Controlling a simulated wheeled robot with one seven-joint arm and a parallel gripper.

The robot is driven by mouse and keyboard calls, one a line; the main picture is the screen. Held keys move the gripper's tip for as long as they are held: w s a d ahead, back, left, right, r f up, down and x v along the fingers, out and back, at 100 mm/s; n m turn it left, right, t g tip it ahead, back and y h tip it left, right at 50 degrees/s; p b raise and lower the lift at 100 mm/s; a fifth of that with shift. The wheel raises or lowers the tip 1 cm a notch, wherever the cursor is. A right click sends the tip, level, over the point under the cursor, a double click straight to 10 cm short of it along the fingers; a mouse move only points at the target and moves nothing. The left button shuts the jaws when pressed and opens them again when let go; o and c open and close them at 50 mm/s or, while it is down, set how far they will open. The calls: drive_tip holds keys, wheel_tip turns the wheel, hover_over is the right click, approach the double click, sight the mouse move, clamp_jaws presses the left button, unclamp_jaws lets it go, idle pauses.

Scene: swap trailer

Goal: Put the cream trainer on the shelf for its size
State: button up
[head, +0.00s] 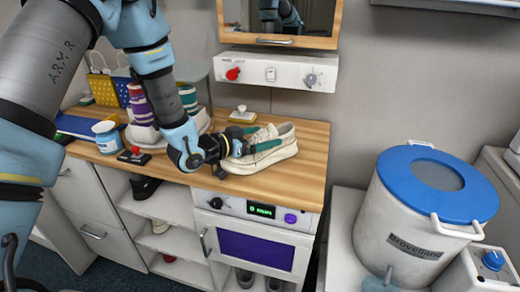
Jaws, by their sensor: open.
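The cream trainer (268,155) sits on the wooden counter (300,183), its toe toward the left and its heel toward the right. My gripper (252,147) is at the trainer's upper side, with its fingers over the shoe's opening. It is open; whether a finger touches the shoe cannot be told. Below the counter at left are white open shelves (165,208). A black shoe (145,187) is on the upper one, a light shoe (160,226) on the middle one, and something red (169,258) low down. No size marks can be read.
A purple-fronted oven-like unit (255,250) with a green display stands below the counter. A large blue-lidded drum (420,215) stands at right. The counter's right end is clear.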

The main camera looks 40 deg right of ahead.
drive_tip(key=shift+f, duration=0.1)
clamp_jaws()
idle(0.7)
